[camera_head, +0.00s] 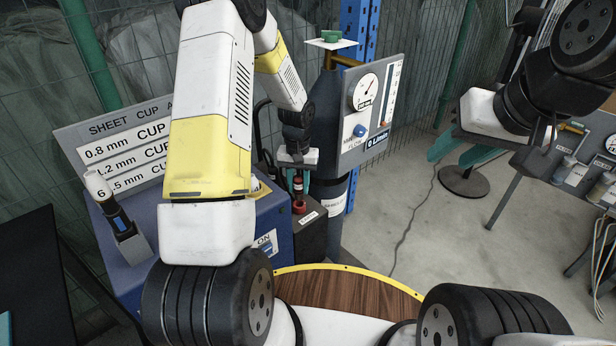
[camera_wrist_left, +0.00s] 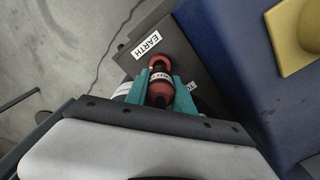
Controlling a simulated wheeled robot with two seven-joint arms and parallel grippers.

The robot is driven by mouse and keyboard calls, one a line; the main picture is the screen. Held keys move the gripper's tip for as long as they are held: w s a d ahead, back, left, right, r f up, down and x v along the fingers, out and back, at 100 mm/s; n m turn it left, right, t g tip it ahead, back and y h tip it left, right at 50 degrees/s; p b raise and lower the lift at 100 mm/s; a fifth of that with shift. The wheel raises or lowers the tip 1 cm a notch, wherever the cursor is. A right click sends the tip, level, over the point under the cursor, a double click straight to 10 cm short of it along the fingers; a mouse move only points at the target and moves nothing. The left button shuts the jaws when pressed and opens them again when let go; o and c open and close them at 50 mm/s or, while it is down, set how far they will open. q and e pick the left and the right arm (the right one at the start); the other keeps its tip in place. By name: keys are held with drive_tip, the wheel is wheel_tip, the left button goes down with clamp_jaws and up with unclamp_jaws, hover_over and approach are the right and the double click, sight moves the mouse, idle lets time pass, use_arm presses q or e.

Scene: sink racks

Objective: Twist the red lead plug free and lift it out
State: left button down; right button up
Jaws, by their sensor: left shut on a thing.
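The red lead plug (camera_head: 299,190) stands on the dark box beside the blue machine, with a white band around its body. In the left wrist view the red plug (camera_wrist_left: 160,88) lies between the two teal fingers. My left gripper (camera_head: 298,183) is shut on it from above, one finger on each side; it also shows in the left wrist view (camera_wrist_left: 160,97). The plug's lower end meets the dark box (camera_wrist_left: 190,65), close to a white EARTH label (camera_wrist_left: 147,44). My right gripper (camera_head: 465,150) is at the upper right, its teal fingers apart and empty.
A blue machine (camera_head: 275,215) stands left of the plug. A grey cylinder (camera_head: 326,115) and gauge panel (camera_head: 370,110) rise close behind and right. A sheet-cup sign (camera_head: 120,140) is at left. Open floor (camera_head: 410,210) lies to the right.

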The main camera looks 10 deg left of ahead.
use_arm(q)
drive_tip(key=shift+r, duration=6.45)
